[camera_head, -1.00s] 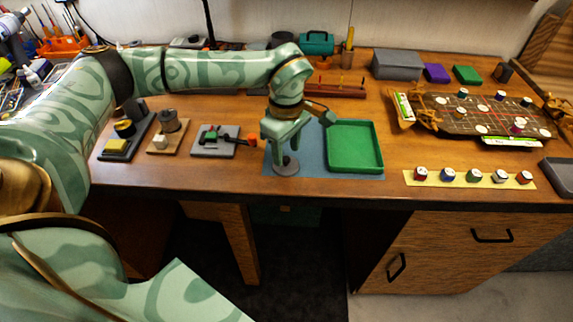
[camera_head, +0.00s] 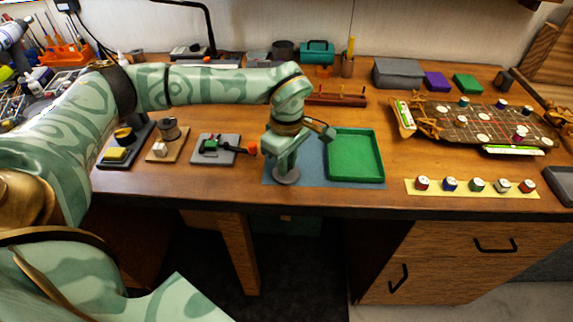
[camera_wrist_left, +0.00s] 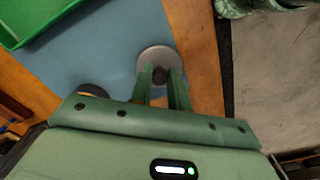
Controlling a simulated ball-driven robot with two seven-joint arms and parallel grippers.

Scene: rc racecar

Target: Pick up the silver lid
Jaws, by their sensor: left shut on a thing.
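The silver lid (camera_head: 286,178) is a grey disc at the front of the blue mat (camera_head: 312,172), left of a green tray (camera_head: 354,156). In the left wrist view the lid (camera_wrist_left: 148,54) has a dark knob (camera_wrist_left: 160,75) in its middle. My left gripper (camera_head: 284,168) points down over the lid. In the left wrist view its two fingers (camera_wrist_left: 160,78) are shut on the knob, one on each side. The lid looks to be at mat level; I cannot tell if it touches the mat. My right gripper is not in view.
A grey block with a red-tipped tool (camera_head: 225,148) is left of the mat. A spool on a wooden base (camera_head: 167,138) stands further left. A yellow strip with several small cylinders (camera_head: 485,187) lies right. The table's front edge is close to the lid.

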